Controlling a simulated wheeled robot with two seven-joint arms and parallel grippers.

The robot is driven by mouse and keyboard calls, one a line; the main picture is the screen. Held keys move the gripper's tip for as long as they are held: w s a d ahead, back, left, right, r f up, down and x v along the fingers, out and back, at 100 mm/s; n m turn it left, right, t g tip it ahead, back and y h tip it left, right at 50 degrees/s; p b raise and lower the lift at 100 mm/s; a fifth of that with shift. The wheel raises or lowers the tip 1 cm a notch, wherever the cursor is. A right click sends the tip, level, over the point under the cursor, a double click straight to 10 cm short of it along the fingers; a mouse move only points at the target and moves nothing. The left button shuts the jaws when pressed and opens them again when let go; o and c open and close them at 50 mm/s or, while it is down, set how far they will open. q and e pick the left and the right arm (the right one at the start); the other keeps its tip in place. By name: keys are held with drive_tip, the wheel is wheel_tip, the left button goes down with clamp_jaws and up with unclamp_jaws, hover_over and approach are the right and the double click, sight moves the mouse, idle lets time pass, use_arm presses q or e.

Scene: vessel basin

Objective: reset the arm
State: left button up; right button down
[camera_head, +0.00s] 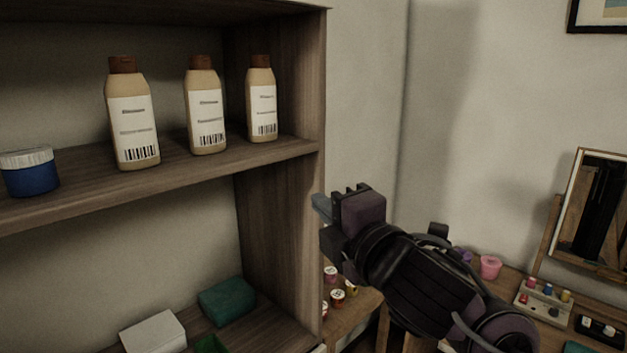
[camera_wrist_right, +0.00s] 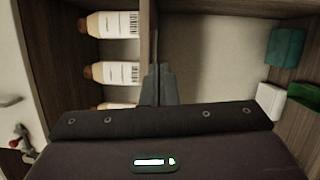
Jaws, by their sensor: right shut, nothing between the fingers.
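My right gripper (camera_head: 322,205) is raised in front of the right side panel of the wooden shelf unit, with my right arm reaching in from the lower right. In the right wrist view, its fingers (camera_wrist_right: 160,85) are together with nothing between them, in line with the edge of the shelf board (camera_wrist_right: 147,50). No object is in its grip. My left gripper is not in either view.
Several tan bottles (camera_head: 132,115) stand on the upper shelf (camera_head: 180,165) beside a blue jar (camera_head: 29,172). A white box (camera_head: 153,333) and a green block (camera_head: 227,300) lie on the lower shelf. A desk with a paint rack (camera_head: 543,300) and mirror (camera_head: 597,215) is at right.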

drive_tip(key=s+d+f+m+g+h, duration=0.2)
drive_tip(key=d+f+m, duration=0.25)
drive_tip(key=f, duration=0.45)
drive_tip(key=s+d+f+m+g+h, duration=0.25)
drive_tip(key=f+m, duration=0.25)
drive_tip(key=f, duration=0.4)
drive_tip(key=s+d+f+m+g+h, duration=0.15)
drive_tip(key=d+f+m, duration=0.3)
drive_tip(key=f, duration=0.45)
drive_tip(key=s+d+f+m+g+h, duration=0.1)
drive_tip(key=s+d+f+m+g, duration=0.2)
drive_tip(key=s+f+m, duration=0.35)
drive_tip(key=s+d+f+m+g+h, duration=0.1)
drive_tip(key=s+d+f+m+g, duration=0.25)
drive_tip(key=s+f, duration=0.55)
wheel_tip(320, 180, down, 28)
drive_tip(key=s+n+g+b, duration=0.1)
drive_tip(key=g+b, duration=0.1)
drive_tip(key=s+d+f+b, duration=0.1)
drive_tip(key=s+d+f, duration=0.2)
drive_tip(key=s+f, duration=1.7)
wheel_tip(320, 180, down, 2)
drive_tip(key=shift+s+d+f+n+g+h, duration=0.1)
drive_tip(key=shift+s+d+n+g+h, duration=0.05)
drive_tip(key=shift+s+n+g+h, duration=0.15)
